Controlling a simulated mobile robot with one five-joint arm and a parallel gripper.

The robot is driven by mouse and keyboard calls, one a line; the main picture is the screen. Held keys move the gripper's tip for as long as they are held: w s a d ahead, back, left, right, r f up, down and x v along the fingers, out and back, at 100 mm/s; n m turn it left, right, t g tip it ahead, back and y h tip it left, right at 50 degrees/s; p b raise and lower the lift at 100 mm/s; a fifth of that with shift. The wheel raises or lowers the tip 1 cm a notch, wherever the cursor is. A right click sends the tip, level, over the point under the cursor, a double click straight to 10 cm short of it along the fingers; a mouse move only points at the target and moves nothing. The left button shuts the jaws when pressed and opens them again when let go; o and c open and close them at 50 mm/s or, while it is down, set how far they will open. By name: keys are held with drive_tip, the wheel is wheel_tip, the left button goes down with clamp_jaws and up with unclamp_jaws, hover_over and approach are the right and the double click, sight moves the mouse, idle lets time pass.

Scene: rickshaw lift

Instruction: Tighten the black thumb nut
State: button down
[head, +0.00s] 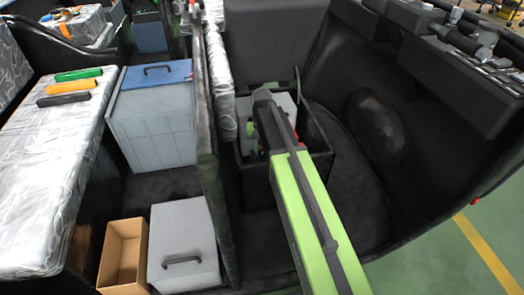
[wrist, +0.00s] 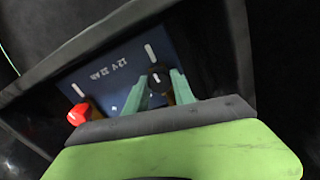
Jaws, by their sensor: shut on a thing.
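The black thumb nut (wrist: 157,71) shows in the wrist view as a small dark round piece at the tips of my gripper's teal fingers. My gripper (wrist: 160,80) is shut on it, one finger on each side. Behind it is the dark blue battery face (wrist: 112,68), with white lettering reading 12 V 22 Ah and white bars. A red piece (wrist: 77,114) sits to the left, apart from the fingers. In the head view my green arm reaches into a black open box (head: 258,184) and hides the nut and the fingertips.
The box walls rise close around my gripper. A dark upright panel (head: 275,38) stands behind the box.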

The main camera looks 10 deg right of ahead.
sight(262, 151)
idle(0.5)
drive_tip(key=c, duration=1.1)
unclamp_jaws()
drive_tip(key=shift+o, duration=0.2)
wheel_tip(262, 151, up, 18)
drive_tip(key=p, duration=1.7)
drive_tip(key=shift+f, duration=0.25)
